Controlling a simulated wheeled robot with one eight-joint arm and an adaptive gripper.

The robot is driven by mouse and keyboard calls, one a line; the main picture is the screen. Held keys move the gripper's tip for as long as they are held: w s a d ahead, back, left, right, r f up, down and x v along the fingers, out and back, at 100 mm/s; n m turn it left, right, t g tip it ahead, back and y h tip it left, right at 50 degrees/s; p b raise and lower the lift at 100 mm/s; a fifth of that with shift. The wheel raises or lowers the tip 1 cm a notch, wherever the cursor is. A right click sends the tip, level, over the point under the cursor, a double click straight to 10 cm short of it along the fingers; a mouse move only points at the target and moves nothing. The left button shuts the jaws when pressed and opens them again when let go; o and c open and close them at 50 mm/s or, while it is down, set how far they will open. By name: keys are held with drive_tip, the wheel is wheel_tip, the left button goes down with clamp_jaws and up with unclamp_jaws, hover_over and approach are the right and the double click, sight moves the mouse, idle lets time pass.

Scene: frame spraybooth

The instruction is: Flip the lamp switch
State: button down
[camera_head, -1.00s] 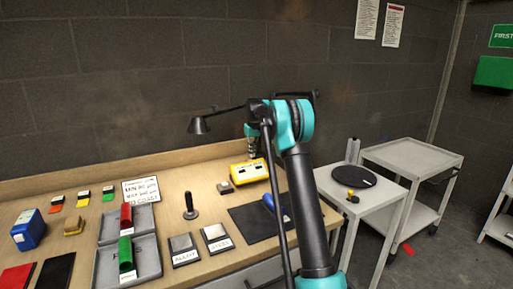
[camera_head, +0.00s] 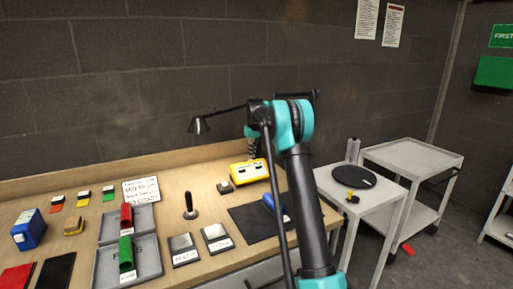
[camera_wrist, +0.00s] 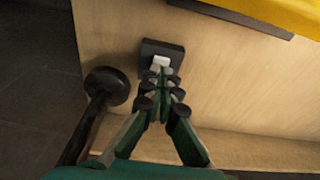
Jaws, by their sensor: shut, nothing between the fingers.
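The lamp switch is a small dark box with a white rocker (camera_wrist: 161,61), seen in the wrist view. My gripper (camera_wrist: 158,78) is shut and empty, with its fingertips right at the rocker's near edge; I cannot tell whether they touch it. The fingers cover part of the box. In the head view my gripper (camera_head: 254,152) points down behind the yellow device, and the switch is not discernible there. The black lamp shade (camera_head: 199,125) hangs on a thin arm to the left of my arm. A round black part (camera_wrist: 107,86), perhaps the lamp's base, is left of the switch.
The yellow device (camera_head: 249,172) stands close in front of my gripper; its yellow edge (camera_wrist: 290,12) shows in the wrist view. The block wall is close behind.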

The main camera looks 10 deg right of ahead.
drive_tip(key=shift+f, duration=1.05)
idle(1.0)
drive_tip(key=shift+r, duration=3.5)
